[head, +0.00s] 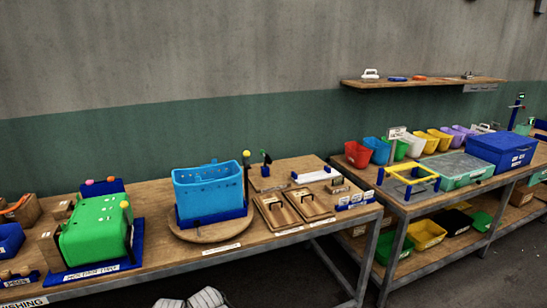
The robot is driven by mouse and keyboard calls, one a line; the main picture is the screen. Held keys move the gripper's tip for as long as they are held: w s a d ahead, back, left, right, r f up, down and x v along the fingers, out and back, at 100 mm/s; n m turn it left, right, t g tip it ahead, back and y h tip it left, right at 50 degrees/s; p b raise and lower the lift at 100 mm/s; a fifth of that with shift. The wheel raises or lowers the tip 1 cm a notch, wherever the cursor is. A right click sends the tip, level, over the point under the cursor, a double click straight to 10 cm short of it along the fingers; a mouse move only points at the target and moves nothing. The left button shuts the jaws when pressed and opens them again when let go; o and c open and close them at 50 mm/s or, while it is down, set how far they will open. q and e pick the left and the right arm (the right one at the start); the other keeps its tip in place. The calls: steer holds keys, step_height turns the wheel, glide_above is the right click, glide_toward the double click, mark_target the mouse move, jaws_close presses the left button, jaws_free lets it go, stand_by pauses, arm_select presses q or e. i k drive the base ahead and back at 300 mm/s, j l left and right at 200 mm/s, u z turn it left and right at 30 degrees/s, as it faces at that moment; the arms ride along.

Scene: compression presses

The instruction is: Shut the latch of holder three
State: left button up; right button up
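A green rounded holder (92,232) stands on a blue base (75,275) on the left bench. The white label (92,273) on that base seems to begin with "HOLDER"; the rest is too small to read surely. A thin dark bar (130,235) runs down the holder's right side; I cannot tell whether it is a latch or whether it is shut. Pink and yellow knobs show on the holder and the blue panel behind it.
A blue bin (208,190) stands on a round wooden board (185,233), beside a dark post with a yellow knob (246,153). Wooden boards with handles (275,212) lie to the right. A second bench holds coloured bins and a blue box (502,150).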

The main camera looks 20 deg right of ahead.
mark_target(246, 154)
steer(key=i+l, duration=0.1)
steer(key=l, duration=1.5)
steer(key=i, duration=0.05)
